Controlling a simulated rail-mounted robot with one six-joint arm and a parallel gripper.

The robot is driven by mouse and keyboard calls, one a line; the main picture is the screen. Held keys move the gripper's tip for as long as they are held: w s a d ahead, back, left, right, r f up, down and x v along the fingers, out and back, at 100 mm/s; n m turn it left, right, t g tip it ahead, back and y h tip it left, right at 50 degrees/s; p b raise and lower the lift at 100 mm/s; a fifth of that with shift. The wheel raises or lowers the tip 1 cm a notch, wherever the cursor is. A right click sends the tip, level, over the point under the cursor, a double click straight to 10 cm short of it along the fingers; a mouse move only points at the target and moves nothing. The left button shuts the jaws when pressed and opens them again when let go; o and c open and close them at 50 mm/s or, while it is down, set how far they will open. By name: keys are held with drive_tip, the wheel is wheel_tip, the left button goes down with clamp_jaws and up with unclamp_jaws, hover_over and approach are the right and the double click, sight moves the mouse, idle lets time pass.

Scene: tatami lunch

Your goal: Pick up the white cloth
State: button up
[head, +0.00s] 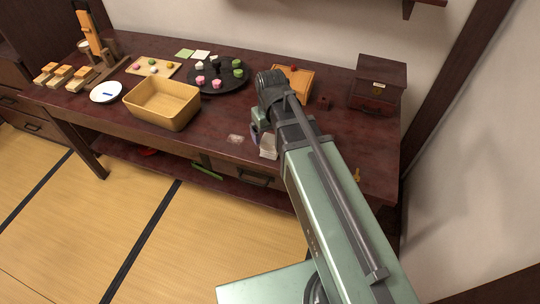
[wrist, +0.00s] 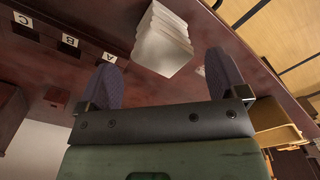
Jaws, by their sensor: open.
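A white folded, stacked item (wrist: 163,42), which looks like cloth, rests on the dark red table in the wrist view. It also shows in the head view (head: 268,150), near the table's front edge. My gripper (wrist: 163,78) is open. Its two dark fingers point toward the stack, which lies just beyond the fingertips, roughly between them. No contact is visible. In the head view my arm partly hides the gripper and stack.
A wooden bin (head: 163,103), a black round tray (head: 219,77) with sweets, and a white plate (head: 105,92) stand to the left. A wooden board (head: 302,80) and a dark box (head: 378,84) stand at the back right. A small pale item (head: 235,139) lies left of the stack.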

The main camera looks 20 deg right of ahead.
sight(270, 138)
wheel_tip(270, 138, down, 6)
drive_tip(key=b, duration=0.5)
drive_tip(key=shift+a+r, duration=0.15)
drive_tip(key=shift+r, duration=0.3)
drive_tip(key=shift+c, duration=0.3)
drive_tip(key=c, duration=1)
drive_tip(key=shift+r, duration=0.1)
wheel_tip(270, 138, up, 20)
drive_tip(key=p, duration=2)
